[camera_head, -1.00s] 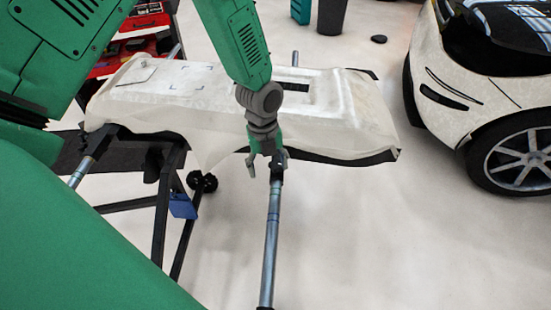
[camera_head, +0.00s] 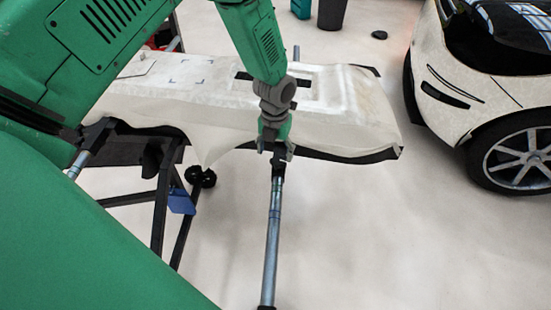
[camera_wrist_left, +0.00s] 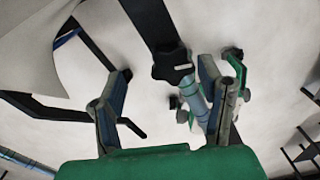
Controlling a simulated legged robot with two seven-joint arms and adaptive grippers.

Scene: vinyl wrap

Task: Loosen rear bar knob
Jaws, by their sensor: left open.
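A black star-shaped knob (camera_wrist_left: 172,65) shows in the left wrist view, at the end of a dark flat bar. My left gripper (camera_wrist_left: 165,80) is open, with one finger on each side of the knob in that view; a gap shows on both sides. In the head view my left gripper (camera_head: 275,150) is over the black clamp (camera_head: 278,170) at the top of a silver bar (camera_head: 272,235). The knob cannot be made out there. My right gripper is not in view.
A white-wrapped panel (camera_head: 220,105) lies on a dark stand (camera_head: 162,205) beside the gripper. A white car (camera_head: 455,95) stands at the right. A bin (camera_head: 332,15) is at the back. The floor right of the bar is clear.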

